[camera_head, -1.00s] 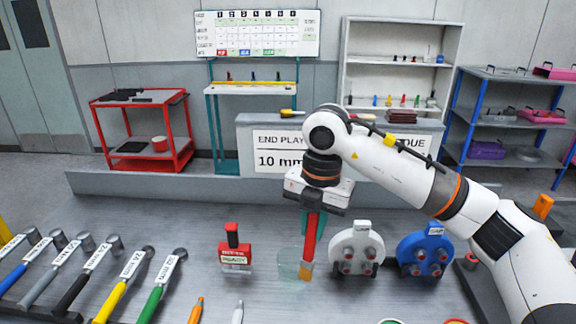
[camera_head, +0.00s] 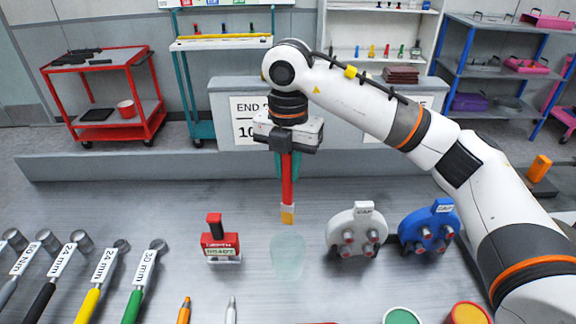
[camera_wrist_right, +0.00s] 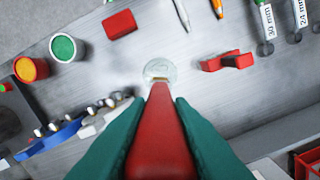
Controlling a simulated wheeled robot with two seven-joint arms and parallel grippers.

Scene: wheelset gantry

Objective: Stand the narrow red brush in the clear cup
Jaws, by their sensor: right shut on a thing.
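The narrow red brush (camera_head: 287,185) hangs upright, its pale yellow-tan end down, in my right gripper (camera_head: 287,170). The gripper's teal fingers are shut on the brush's upper part. The clear cup (camera_head: 287,258) stands on the bench, faint and see-through. In the head view the brush's lower end shows just above the cup's rim, apart from it. In the right wrist view the red brush (camera_wrist_right: 160,135) runs between the teal fingers, and its end overlaps the near edge of the cup (camera_wrist_right: 160,69). My left gripper is not in view.
A red stamp-like block (camera_head: 220,243) stands left of the cup. A white holder (camera_head: 357,235) and a blue holder (camera_head: 428,230) stand close on its right. A pen (camera_head: 231,310) and an orange marker (camera_head: 184,311) lie in front; several torque wrenches (camera_head: 145,280) lie at left.

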